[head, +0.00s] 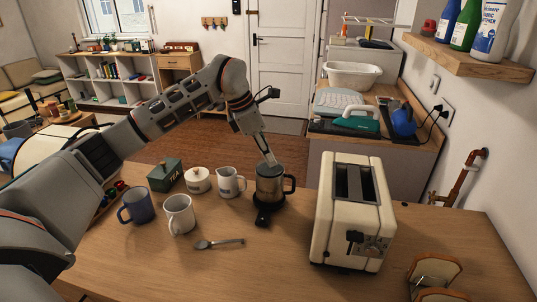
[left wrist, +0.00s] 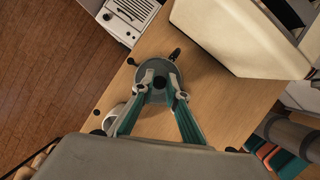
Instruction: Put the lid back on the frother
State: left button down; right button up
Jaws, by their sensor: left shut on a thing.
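The frother (head: 270,187), a dark grey metal jug with a black handle, stands upright on its black base (head: 263,218) on the wooden table. My left gripper (head: 270,161) reaches down over its top from behind. In the left wrist view its fingertips (left wrist: 159,82) close around the dark knob of the round grey lid (left wrist: 152,96). The lid lies over the frother's mouth, and the frother's handle (left wrist: 175,54) sticks out beyond it. I cannot tell whether the lid rests fully on the rim or hovers slightly. My right gripper is not in view.
A cream toaster (head: 336,215) stands close to the right of the frother. A white jug (head: 228,183), a sugar pot (head: 198,180), a green tea tin (head: 165,175) and two mugs (head: 180,214) stand to the left. A spoon (head: 218,244) lies in front. The front table area is mostly clear.

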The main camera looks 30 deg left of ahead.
pick_arm(q)
jog(key=shift+r+p, duration=0.1)
jog(key=shift+p, duration=0.3)
dwell(1.0)
jog(key=shift+f, duration=0.25)
dwell(1.0)
jog(key=c, duration=1.4)
grip_release()
jog(key=shift+c, duration=0.2)
jog(key=shift+r, duration=3.5)
